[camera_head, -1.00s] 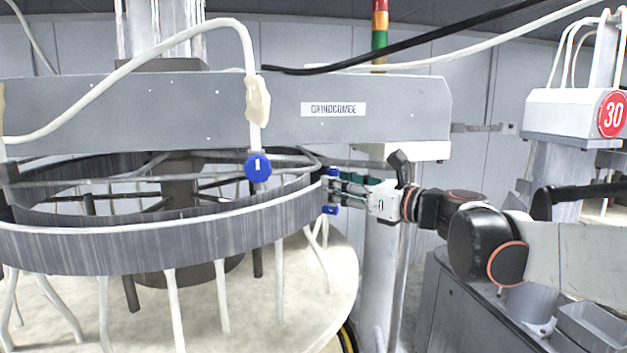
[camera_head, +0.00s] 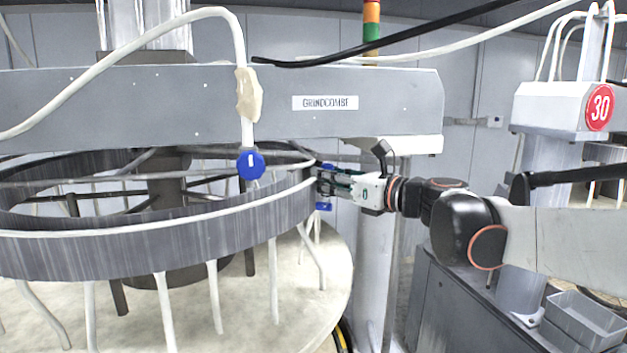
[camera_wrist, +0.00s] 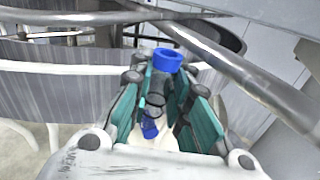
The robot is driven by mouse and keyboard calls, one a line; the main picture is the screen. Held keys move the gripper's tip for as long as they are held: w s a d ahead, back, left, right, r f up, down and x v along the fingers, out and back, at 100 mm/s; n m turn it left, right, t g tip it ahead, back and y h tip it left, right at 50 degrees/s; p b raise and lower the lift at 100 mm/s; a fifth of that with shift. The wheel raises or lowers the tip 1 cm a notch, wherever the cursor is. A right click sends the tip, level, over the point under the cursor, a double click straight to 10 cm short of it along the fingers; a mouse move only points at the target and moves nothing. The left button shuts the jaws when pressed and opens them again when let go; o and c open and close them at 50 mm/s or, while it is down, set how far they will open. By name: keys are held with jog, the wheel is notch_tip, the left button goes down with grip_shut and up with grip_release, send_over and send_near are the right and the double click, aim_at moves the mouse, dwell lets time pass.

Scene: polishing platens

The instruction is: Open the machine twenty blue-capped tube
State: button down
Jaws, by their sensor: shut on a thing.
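My gripper (camera_head: 322,187) is at the right edge of the large grey ring (camera_head: 240,225) in the head view. In the wrist view my gripper (camera_wrist: 165,95) has its green-padded fingers closed around a blue-capped tube (camera_wrist: 167,60). The blue cap shows above, between the fingertips. A second blue part (camera_wrist: 150,128) shows lower between the fingers. In the head view, blue also shows just above and below my fingers (camera_head: 323,206). The fingers hide most of the tube's body. No number twenty is readable.
A round blue tag (camera_head: 251,164) marked 1 hangs on a white hose in front of the grey beam (camera_head: 220,100). A pale round platen (camera_head: 240,310) lies below the ring. A machine with a red 30 sign (camera_head: 599,107) and a grey bin (camera_head: 585,318) stand at right.

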jog(key=shift+w+d+f+m+g+h, duration=0.2)
jog(key=shift+w+m+g, duration=0.25)
jog(key=shift+m, duration=0.4)
jog(key=shift+w+d+f+m+g+h, duration=0.1)
jog(key=shift+w+d+m+g+h, duration=0.1)
jog(key=shift+w+m+g, duration=0.45)
jog(key=shift+s+t, duration=0.15)
jog(key=shift+t, duration=0.15)
jog(key=c, duration=1.5)
grip_release()
jog(key=shift+s+d+r, duration=0.1)
jog(key=v, duration=0.7)
jog(key=shift+s+d, duration=0.1)
jog(key=shift+s, duration=0.05)
